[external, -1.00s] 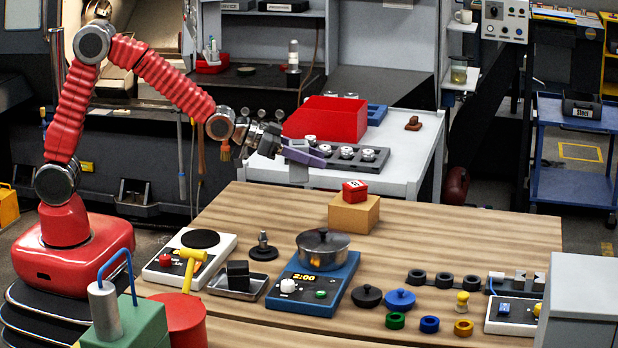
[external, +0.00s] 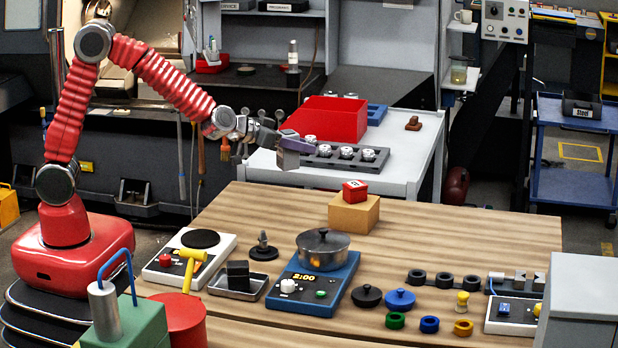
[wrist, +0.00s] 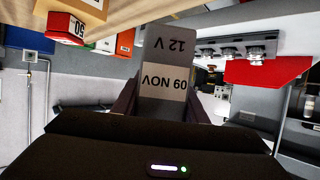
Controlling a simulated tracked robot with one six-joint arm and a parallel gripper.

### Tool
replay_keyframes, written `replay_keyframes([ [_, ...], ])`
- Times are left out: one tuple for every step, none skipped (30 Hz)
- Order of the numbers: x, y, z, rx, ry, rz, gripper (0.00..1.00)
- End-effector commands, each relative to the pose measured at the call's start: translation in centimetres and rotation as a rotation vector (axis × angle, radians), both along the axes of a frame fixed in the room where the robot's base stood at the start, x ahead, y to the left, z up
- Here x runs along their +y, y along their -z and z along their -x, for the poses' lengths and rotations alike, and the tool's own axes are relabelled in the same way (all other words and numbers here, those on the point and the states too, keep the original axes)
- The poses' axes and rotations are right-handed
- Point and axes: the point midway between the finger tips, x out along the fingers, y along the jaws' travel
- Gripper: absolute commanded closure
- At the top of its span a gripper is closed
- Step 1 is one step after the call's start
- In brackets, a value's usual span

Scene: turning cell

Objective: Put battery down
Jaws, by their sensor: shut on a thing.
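The jaws lie along both sides of the battery. In the external view the battery (external: 287,159) hangs under the jaws, in front of the near left end of the white bench (external: 400,179). I cannot tell from this angle whether its lower end touches anything.
A red bin (external: 333,117) and a dark tray of metal parts (external: 330,161) stand on the white bench close to my gripper. The wooden table (external: 445,232) in front holds a red block (external: 354,190) on a tan box (external: 353,214), and a pot (external: 323,246).

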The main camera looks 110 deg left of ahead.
Motion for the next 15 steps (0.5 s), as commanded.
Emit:
replay_keyframes([
  [0.4,0.2,0.5,-0.001,-0.02,0.0,0.98],
  [0.6,0.3,0.7,-0.002,-0.032,-0.001,0.98],
  [0.9,0.6,1.2,-0.001,-0.047,-0.001,0.98],
  [1.1,0.8,1.5,-0.001,-0.056,0.0,0.98],
  [1.3,0.9,1.8,-0.001,-0.063,-0.001,0.98],
  [1.5,1.0,2.0,-0.001,-0.061,-0.002,0.98],
  [1.5,1.0,2.0,-0.002,-0.057,-0.002,0.98],
  [1.5,1.0,2.0,-0.002,-0.054,-0.002,0.98],
  [1.4,0.9,1.9,-0.002,-0.049,-0.002,0.98],
  [1.4,0.9,1.9,-0.002,-0.047,-0.001,0.98],
  [1.4,0.9,1.9,-0.002,-0.043,-0.001,0.98],
  [1.4,0.9,1.9,-0.002,-0.041,-0.001,0.98],
  [1.4,0.9,1.9,-0.002,-0.039,-0.001,0.98],
  [1.4,0.9,1.9,-0.003,-0.038,-0.002,0.98],
  [1.4,0.9,1.9,-0.002,-0.037,-0.002,0.98],
])
